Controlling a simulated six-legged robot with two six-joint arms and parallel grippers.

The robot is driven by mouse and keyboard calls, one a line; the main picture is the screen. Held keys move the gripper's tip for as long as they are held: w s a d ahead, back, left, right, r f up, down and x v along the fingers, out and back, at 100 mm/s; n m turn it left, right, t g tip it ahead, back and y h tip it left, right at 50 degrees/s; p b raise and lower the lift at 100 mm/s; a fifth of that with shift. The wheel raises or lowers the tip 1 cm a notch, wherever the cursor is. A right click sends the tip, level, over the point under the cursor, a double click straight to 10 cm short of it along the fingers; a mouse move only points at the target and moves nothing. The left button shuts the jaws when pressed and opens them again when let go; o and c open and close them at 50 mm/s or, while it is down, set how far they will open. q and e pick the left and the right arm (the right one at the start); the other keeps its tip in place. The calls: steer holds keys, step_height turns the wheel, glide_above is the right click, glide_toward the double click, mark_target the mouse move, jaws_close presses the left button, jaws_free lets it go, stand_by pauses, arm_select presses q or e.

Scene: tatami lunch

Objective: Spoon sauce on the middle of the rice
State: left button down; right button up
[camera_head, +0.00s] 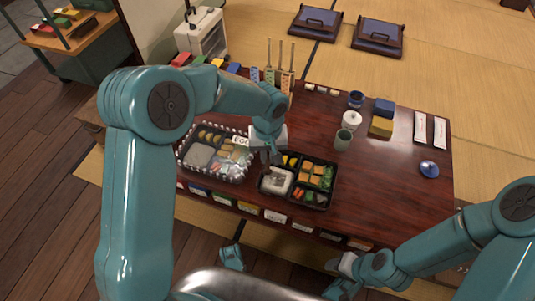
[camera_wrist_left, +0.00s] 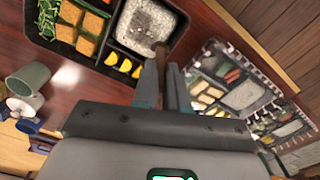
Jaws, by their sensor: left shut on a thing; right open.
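The black lunch box (camera_head: 318,207) lies on the dark table with a pale rice block (camera_head: 276,181) in its left compartment. The rice also shows in the left wrist view (camera_wrist_left: 140,22). My left gripper (camera_head: 268,153) is over the rice's upper edge, its fingers (camera_wrist_left: 163,82) shut on a thin brown thing (camera_wrist_left: 160,52), likely the spoon's handle. That thing reaches towards the rice; whether it touches cannot be told, and its lower end is unclear. My right gripper (camera_head: 333,279) is open and empty near the table's front edge.
A clear tray (camera_head: 213,180) of food stands just left of the lunch box. Behind are upright tools (camera_head: 280,75); to the right are a green cup (camera_head: 343,139), a white pot (camera_head: 351,120) and blue and yellow blocks (camera_head: 381,127). The table's right front is clear.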

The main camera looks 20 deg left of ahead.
arm_select(q)
steer(key=shift+w, duration=0.2)
steer(key=shift+d, duration=0.1)
steer(key=shift+d, duration=1)
steer(key=shift+d, duration=0.15)
steer(key=shift+d, duration=0.95)
steer(key=shift+s+d, duration=0.1)
steer(key=shift+d, duration=0.95)
